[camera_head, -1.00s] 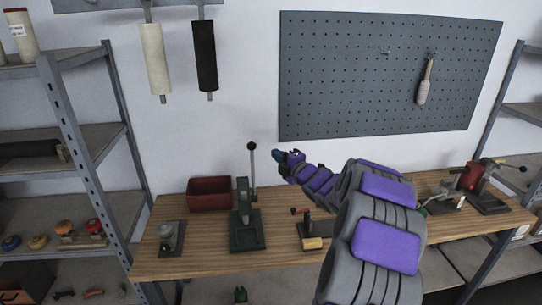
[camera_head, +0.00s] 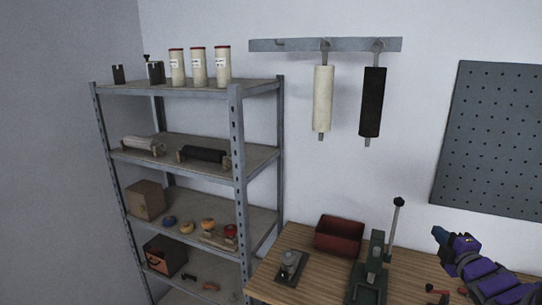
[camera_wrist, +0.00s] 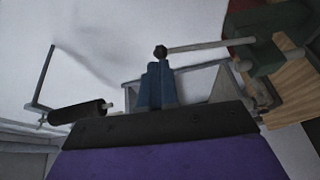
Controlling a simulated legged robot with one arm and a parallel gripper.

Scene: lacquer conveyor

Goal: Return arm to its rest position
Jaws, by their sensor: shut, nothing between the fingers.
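My gripper (camera_head: 439,234) shows at the lower right of the head view, at the end of my purple and grey arm. It is raised in front of the workbench (camera_head: 322,281), to the right of the green lever press (camera_head: 371,270). In the wrist view my gripper (camera_wrist: 157,84) shows as two blue fingers side by side, closed together with nothing held. The press's lever knob (camera_wrist: 160,52) appears just beyond the fingertips there; I cannot tell the distance between them. The rest of my arm runs out of the head view at the right edge.
A red bin (camera_head: 340,236) and a small grey device (camera_head: 289,266) stand on the bench. A metal shelf (camera_head: 238,160) with canisters, rollers and boxes is at left. A white roller (camera_head: 322,98) and a black roller (camera_head: 371,101) hang on the wall beside a pegboard (camera_head: 492,139).

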